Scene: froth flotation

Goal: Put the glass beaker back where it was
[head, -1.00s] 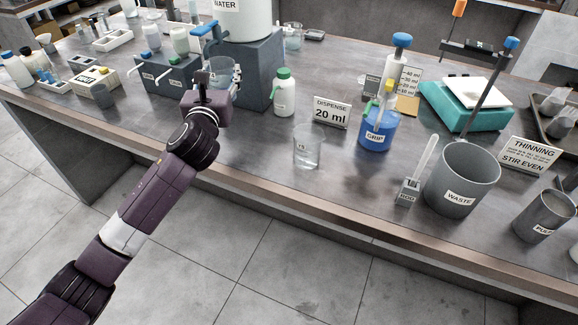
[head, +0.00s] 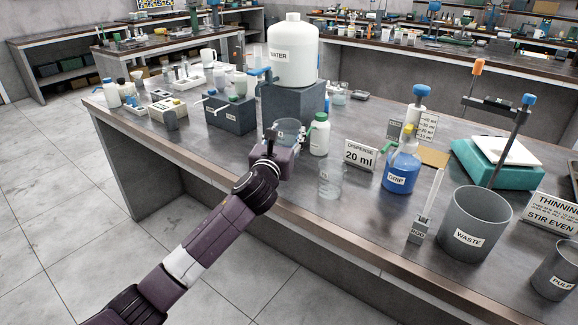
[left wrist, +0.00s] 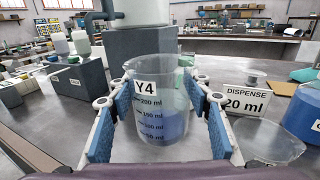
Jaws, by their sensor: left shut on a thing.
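My left gripper (head: 282,140) is shut on a clear glass beaker (head: 288,130). In the left wrist view the same beaker (left wrist: 158,105) stands upright between the blue pads of the gripper (left wrist: 158,130), with a Y4 label and volume marks. Blue shows through its lower part; I cannot tell whether that is liquid or a pad behind the glass. The held beaker is in front of the grey block (head: 293,104) under the water tank. A second clear beaker (head: 331,180) stands to its right on the bench. My right gripper is out of view.
A white bottle (head: 320,136) stands close on the right of the held beaker. The DISPENSE sign (head: 360,155), blue GRIP bottle (head: 400,176) and WASTE bucket (head: 475,222) lie farther right. The water tank (head: 293,55) has a blue tap. Bench top left of the gripper is bare near the front edge.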

